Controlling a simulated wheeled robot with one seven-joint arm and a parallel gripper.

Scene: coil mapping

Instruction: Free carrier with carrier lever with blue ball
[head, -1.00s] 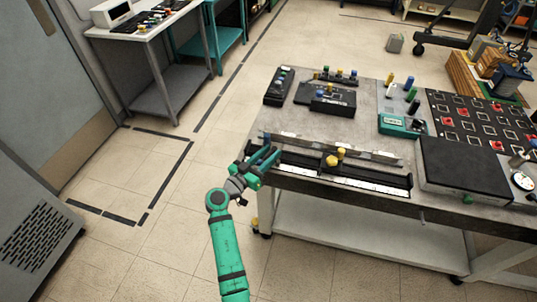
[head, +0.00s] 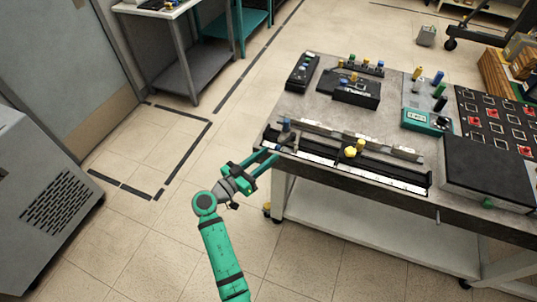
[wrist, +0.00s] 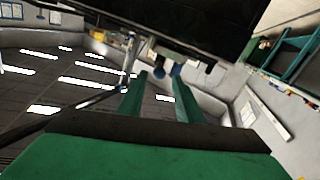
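A long black rail with a white scale strip (head: 334,168) runs along the table's front edge. Near its left end is a small dark carrier with a blue part (head: 278,147), partly behind my fingers. In the wrist view a blue ball (wrist: 175,71) hangs beneath a dark surface, just beyond my fingertips and towards the right finger.
A metal bar (head: 350,138) lies behind the rail. A black box (head: 488,170) stands to the right of it. Black devices with knobs (head: 350,90) and a teal meter (head: 426,120) are farther back. The floor left of the table (head: 170,220) is clear.

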